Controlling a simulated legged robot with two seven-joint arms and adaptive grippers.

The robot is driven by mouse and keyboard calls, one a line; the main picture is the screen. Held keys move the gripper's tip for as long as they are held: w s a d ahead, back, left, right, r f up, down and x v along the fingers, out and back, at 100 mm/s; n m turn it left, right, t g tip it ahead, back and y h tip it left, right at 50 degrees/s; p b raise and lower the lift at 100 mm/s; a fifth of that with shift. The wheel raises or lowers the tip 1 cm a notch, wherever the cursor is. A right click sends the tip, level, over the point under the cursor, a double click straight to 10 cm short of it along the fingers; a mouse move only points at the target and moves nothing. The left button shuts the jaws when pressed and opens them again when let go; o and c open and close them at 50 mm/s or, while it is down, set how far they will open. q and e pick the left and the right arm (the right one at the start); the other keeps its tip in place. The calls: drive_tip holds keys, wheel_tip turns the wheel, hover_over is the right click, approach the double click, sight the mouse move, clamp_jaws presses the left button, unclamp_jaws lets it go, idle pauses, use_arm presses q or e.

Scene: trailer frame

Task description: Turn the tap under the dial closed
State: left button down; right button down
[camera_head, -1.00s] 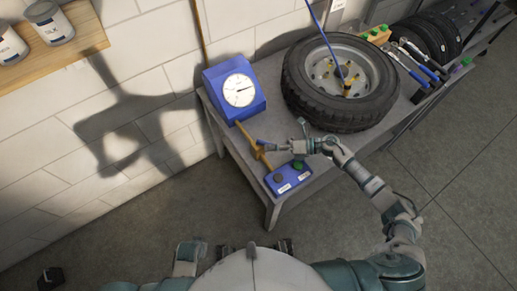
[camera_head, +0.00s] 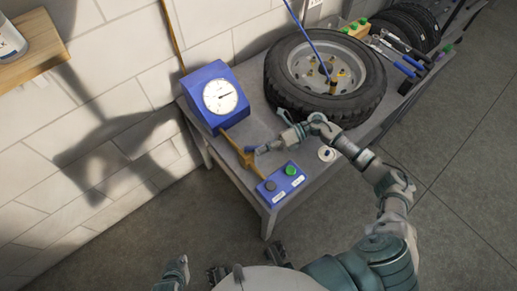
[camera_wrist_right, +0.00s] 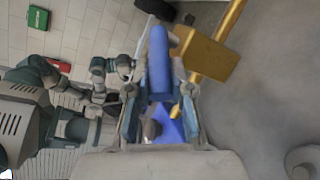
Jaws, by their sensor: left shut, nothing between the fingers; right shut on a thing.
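The dial (camera_head: 220,96) is a white round gauge on a blue box at the table's left end. A brass pipe runs down from it to the brass tap body (camera_head: 246,159), also large in the wrist view (camera_wrist_right: 206,55). The tap's blue handle (camera_wrist_right: 160,65) points toward my right gripper (camera_head: 270,147). In the wrist view, the fingers of my right gripper (camera_wrist_right: 160,105) are shut around the handle. Its exact turn angle is hard to tell. My left gripper (camera_head: 180,264) is low at the bottom of the head view, away from the table, shut and empty.
A tyre (camera_head: 325,75) lies on the table (camera_head: 247,201) behind my right arm. A small white ring (camera_head: 326,153) is beside that arm. Hand tools (camera_head: 395,52) lie farther right.

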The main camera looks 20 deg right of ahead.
drive_tip(key=shift+w+d+r, duration=0.25)
drive_tip(key=shift+w+d, duration=0.05)
drive_tip(key=shift+w, duration=0.05)
drive_tip(key=c, duration=1.2)
unclamp_jaws()
drive_tip(key=shift+o, duration=0.8)
drive_tip(key=shift+d+f, duration=0.1)
drive_tip(key=shift+s+d+f, duration=0.1)
drive_tip(key=shift+s+d, duration=0.05)
drive_tip(key=shift+d, duration=0.05)
wheel_tip(320, 180, up, 10)
drive_tip(key=shift+f, duration=0.25)
drive_tip(key=shift+d+r, duration=0.1)
drive_tip(key=shift+r, duration=0.1)
drive_tip(key=shift+d, duration=0.1)
